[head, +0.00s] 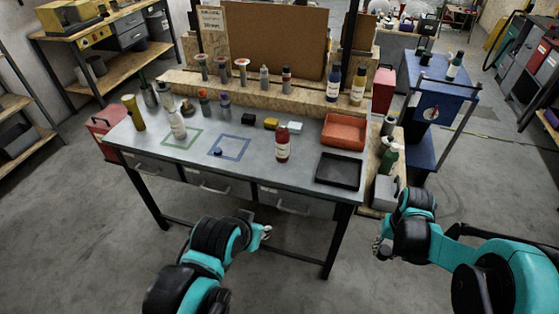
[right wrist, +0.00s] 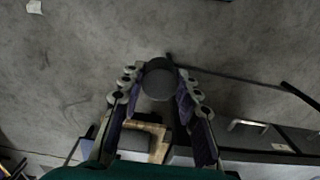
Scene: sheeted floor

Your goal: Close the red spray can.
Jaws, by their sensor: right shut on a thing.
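The red spray can (head: 283,145) stands upright on the grey workbench (head: 255,180), right of the blue square outline. A small dark cap-like piece (head: 218,152) lies inside the blue outline (head: 235,141). My right gripper (head: 379,248) is off the bench's front right corner, apart from the can. In the right wrist view its fingers (right wrist: 158,92) are shut on a dark grey round thing (right wrist: 160,80), perhaps a cap. My left gripper (head: 265,232) is in front of the bench drawers, and its finger opening is too small to make out.
A red tray (head: 345,130) and a black tray (head: 338,171) sit at the bench's right. Several bottles line the back shelf. A blue cart (head: 435,100) stands to the right. Floor in front is clear.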

